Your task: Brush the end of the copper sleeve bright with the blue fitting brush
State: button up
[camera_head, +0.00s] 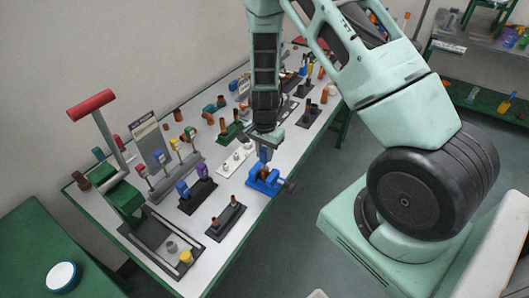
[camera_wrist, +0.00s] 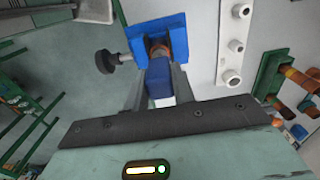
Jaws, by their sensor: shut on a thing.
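My gripper (camera_head: 264,141) is shut on the blue handle of the fitting brush (camera_head: 264,155) and points down over the blue vise (camera_head: 263,183) at the table's front edge. In the wrist view the brush handle (camera_wrist: 160,82) sits between my two fingers (camera_wrist: 160,90). Past it, the copper sleeve (camera_wrist: 158,47) shows in the opening of the blue vise (camera_wrist: 134,40). The brush end lies at or very near the sleeve's end. The bristles are hidden, so I cannot tell whether they touch or how bright the sleeve is.
A white rack (camera_head: 236,160) stands left of the vise. A dark holder (camera_head: 197,195) with a blue and a purple piece and a dark stand (camera_head: 226,221) with copper fittings are nearer. A red-handled press (camera_head: 115,145) stands far left. The vise's dark knob (camera_wrist: 105,61) sticks out sideways.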

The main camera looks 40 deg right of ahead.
jog(key=shift+r+p, duration=2.05)
jog(key=shift+r, duration=0.5)
jog(key=shift+s+f, duration=0.1)
